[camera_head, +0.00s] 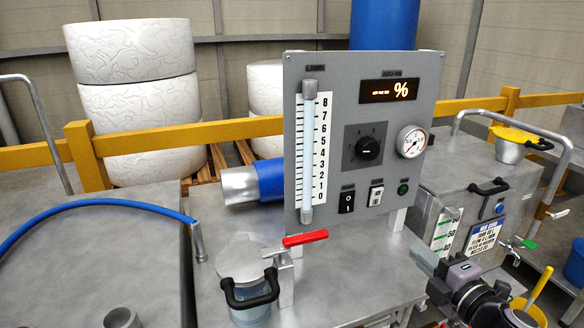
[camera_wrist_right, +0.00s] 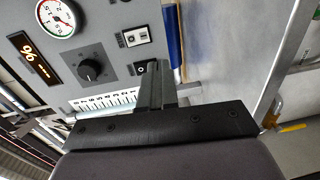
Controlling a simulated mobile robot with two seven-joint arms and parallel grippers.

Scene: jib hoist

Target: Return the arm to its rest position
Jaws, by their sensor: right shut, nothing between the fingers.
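My right gripper (camera_head: 426,268) is at the lower right of the head view, in front of the grey table and right of the instrument panel (camera_head: 338,235). Its fingers are shut with nothing between them. In the right wrist view the closed fingers (camera_wrist_right: 156,85) point toward the panel (camera_wrist_right: 112,28), which appears turned on its side. The fingers look apart from the panel, though the exact gap cannot be told. My left gripper is not in view.
A lidded jar (camera_head: 247,268) and a red-handled valve (camera_head: 305,239) stand at the panel's left front. A blue hose (camera_head: 90,204) lies left. Yellow rails (camera_head: 235,129) run behind.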

